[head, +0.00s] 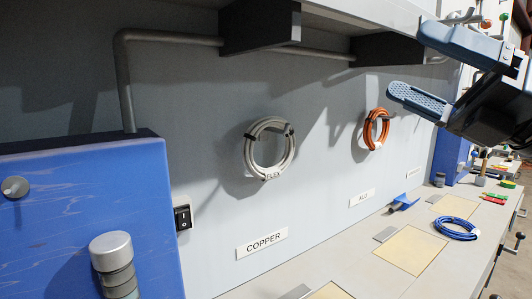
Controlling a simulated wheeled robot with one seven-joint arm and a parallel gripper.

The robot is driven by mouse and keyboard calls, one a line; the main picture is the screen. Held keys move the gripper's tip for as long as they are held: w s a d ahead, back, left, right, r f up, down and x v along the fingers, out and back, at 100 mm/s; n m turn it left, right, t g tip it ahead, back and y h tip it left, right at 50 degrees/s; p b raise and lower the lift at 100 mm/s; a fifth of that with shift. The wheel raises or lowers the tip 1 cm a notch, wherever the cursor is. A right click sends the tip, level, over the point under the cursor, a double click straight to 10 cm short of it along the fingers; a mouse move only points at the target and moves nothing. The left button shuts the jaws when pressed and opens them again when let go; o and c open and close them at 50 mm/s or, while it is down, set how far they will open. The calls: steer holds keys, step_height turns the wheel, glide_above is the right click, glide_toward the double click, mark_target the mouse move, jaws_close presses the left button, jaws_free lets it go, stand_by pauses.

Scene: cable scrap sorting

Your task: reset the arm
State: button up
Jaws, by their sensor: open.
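My gripper (428,72) is at the upper right of the head view, raised above the bench. Its two blue-grey fingers are spread wide apart with nothing between them. It is clear of the cables and the wall. A grey-white cable coil (270,148) hangs on the back wall. An orange cable coil (376,129) hangs further right on the wall. A blue cable coil (456,228) lies on the bench top.
A blue machine (70,220) with a metal cylinder (112,262) fills the lower left. A shelf overhang with dark brackets (260,27) crosses the top. Yellowish pads (410,250) and a blue scoop (404,202) are on the bench (360,275). Wall labels read COPPER (262,243) and ALU (362,198).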

steer(key=s+f+m+t+h, duration=0.8)
steer(key=f+m, duration=0.5)
steer(key=m, duration=0.3)
steer(key=s+f+m+t+h, duration=0.75)
steer(key=f+m, duration=0.45)
steer(key=m, duration=0.3)
steer(key=s+d+f+m+g+h, duration=0.1)
steer(key=s+f+m+g, duration=0.3)
steer(key=s+f, duration=0.4)
steer(key=s+d+f+m+g+h, duration=0.2)
steer(key=s+f+m+g+h, duration=0.2)
steer(key=s+f, duration=0.4)
steer(key=s+m+g, duration=0.1)
steer(key=s+g, duration=0.1)
steer(key=s, duration=0.2)
steer(key=shift+s, duration=0.35)
